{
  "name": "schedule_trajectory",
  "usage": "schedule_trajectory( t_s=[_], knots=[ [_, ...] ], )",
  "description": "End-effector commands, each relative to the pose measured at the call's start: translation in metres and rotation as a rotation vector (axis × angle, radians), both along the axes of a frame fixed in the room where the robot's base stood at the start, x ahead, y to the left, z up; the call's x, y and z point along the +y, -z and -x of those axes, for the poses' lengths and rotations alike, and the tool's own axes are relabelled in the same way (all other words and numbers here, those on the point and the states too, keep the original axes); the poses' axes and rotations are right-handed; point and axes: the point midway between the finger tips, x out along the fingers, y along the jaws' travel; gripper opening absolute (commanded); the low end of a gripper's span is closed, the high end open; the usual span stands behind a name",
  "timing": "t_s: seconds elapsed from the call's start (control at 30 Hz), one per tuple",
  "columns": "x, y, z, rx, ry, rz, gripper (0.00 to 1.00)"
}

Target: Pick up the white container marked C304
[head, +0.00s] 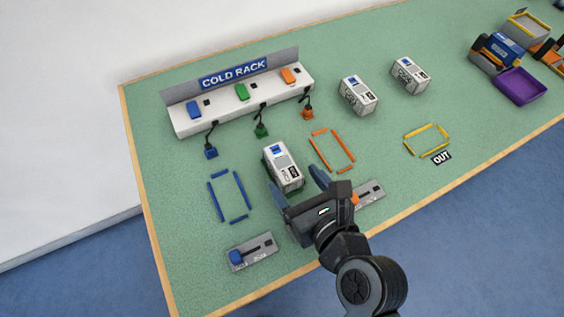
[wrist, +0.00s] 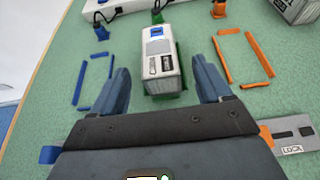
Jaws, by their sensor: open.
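A white container (head: 282,170) with a blue patch on top stands on a green outlined spot, and my gripper (head: 298,186) is just in front of it. It also shows in the wrist view (wrist: 159,60), between and beyond the two blue fingers. My gripper (wrist: 160,85) is open and empty. A second white container (head: 358,97) and a third white container (head: 409,77) stand farther back to the right. Dark letters mark their sides, but they are too small to read surely, so I cannot tell which is C304.
The white COLD RACK (head: 240,100) stands at the back with blue, green and orange plugs on cords before it. Blue (head: 229,196), orange (head: 331,150) and yellow (head: 427,139) outlines are empty. Grey slider panels (head: 260,250) lie near the front edge. A purple tray (head: 521,87) is far right.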

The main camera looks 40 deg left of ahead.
Motion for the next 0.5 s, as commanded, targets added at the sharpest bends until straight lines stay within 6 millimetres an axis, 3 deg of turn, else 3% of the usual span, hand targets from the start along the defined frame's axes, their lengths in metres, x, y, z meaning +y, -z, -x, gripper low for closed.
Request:
schedule_trajectory(
  t_s=[0.2,0.5],
  knots=[
    [0.027,0.013,-0.01,0.0,-0.002,0.0,0.78],
    [0.033,0.016,-0.013,0.0,0.001,0.001,0.78]
  ],
)
